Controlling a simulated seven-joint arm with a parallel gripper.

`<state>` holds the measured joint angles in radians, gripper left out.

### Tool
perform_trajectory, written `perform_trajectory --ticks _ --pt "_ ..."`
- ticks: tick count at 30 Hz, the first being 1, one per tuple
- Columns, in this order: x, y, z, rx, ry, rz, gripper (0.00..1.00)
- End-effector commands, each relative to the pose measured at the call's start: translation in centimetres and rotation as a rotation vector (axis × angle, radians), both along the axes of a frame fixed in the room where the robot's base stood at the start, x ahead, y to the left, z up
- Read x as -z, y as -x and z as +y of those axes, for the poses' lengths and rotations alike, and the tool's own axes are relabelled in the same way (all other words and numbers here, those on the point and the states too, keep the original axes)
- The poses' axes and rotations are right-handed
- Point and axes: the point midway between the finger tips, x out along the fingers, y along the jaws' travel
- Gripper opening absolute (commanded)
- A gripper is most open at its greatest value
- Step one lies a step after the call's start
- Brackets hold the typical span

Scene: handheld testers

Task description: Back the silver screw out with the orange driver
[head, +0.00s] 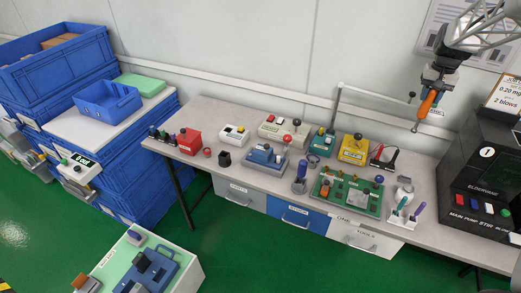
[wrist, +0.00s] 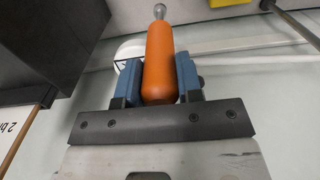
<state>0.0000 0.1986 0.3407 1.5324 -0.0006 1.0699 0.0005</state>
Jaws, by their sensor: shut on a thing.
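The orange driver (head: 426,106) is in my gripper (head: 432,84), high above the right part of the bench, near the wall. Its handle points down and slightly left, with a rounded silver-grey end (head: 414,128) lowest. In the wrist view the orange handle (wrist: 159,70) sits between the two blue finger pads of my gripper (wrist: 158,82), and its grey end shows beyond them. The silver screw cannot be made out. A green board (head: 345,193) with several small fittings lies on the bench below and left of the driver, too small to tell which are screws.
The bench (head: 222,118) carries a yellow box (head: 354,149), a red-handled tester (head: 384,157) and a white holder with purple and green tools (head: 403,217). A black machine (head: 482,165) stands at the right. A thin grey post and arm (head: 375,92) rise left of the driver.

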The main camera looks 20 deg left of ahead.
Motion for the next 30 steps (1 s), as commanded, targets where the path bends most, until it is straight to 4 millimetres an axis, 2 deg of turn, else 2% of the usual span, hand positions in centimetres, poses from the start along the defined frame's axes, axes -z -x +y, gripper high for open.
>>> perform_trajectory --ticks 14,20,26,30 --pt "0.0 0.0 0.0 0.000 0.000 -0.001 0.00" --pt "0.1 0.0 0.8 -0.001 0.000 -0.001 0.00" --pt "0.3 0.1 3.1 -0.003 0.000 -0.001 0.00" --pt "0.7 0.4 6.1 -0.004 0.000 -0.001 0.00"
